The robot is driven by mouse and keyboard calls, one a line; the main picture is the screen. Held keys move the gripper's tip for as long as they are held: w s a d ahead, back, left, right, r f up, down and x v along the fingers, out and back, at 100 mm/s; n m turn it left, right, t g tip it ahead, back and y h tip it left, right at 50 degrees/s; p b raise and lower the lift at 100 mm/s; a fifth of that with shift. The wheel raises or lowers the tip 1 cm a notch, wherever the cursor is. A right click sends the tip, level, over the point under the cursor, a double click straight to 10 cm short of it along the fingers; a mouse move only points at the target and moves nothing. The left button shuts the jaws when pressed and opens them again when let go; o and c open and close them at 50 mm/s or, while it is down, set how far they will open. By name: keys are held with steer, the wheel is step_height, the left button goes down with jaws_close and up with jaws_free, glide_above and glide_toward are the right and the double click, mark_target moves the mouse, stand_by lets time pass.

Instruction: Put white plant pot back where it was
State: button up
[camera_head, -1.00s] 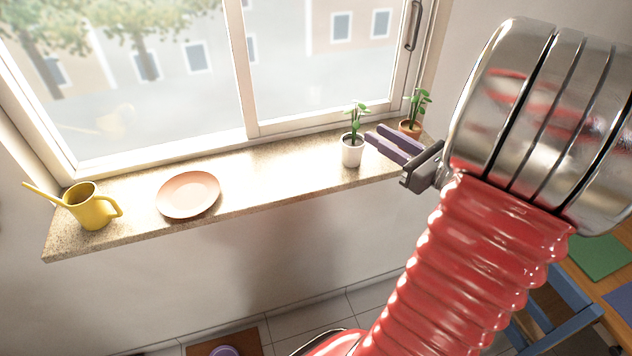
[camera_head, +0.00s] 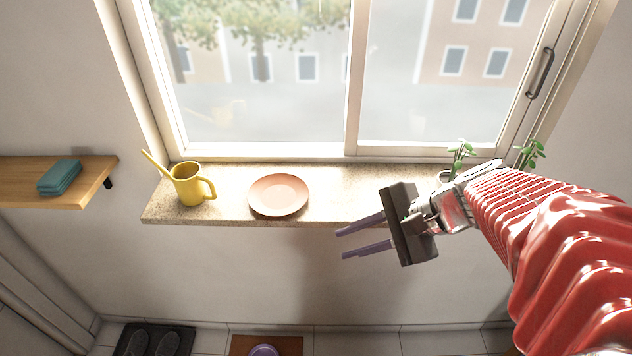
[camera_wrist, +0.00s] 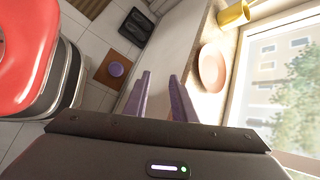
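The white plant pot (camera_head: 445,176) stands on the right part of the stone window sill (camera_head: 345,207) in the head view. Its green plant (camera_head: 461,156) shows above my arm, and most of the pot is hidden behind my wrist. My gripper (camera_head: 341,244) is in front of the sill, left of the pot and apart from it. Its two purple fingers are spread with nothing between them, as the wrist view also shows (camera_wrist: 159,85). The white pot does not show in the wrist view.
A pink plate (camera_head: 278,195) and a yellow watering can (camera_head: 188,184) stand on the sill. A second plant (camera_head: 531,152) is at the far right, its pot hidden. The sill right of the plate looks clear.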

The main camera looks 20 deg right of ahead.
steer(key=s+a+r+n+h, duration=0.1)
steer(key=s+n+h, duration=0.1)
steer(key=n, duration=0.6)
steer(key=s+a+r+n+h, duration=0.1)
steer(key=s+r+n+h, duration=0.1)
steer(key=n+h, duration=0.3)
steer(key=shift+s+a+r+n, duration=0.3)
steer(key=shift+s+a+n, duration=0.1)
steer(key=shift+n, duration=1)
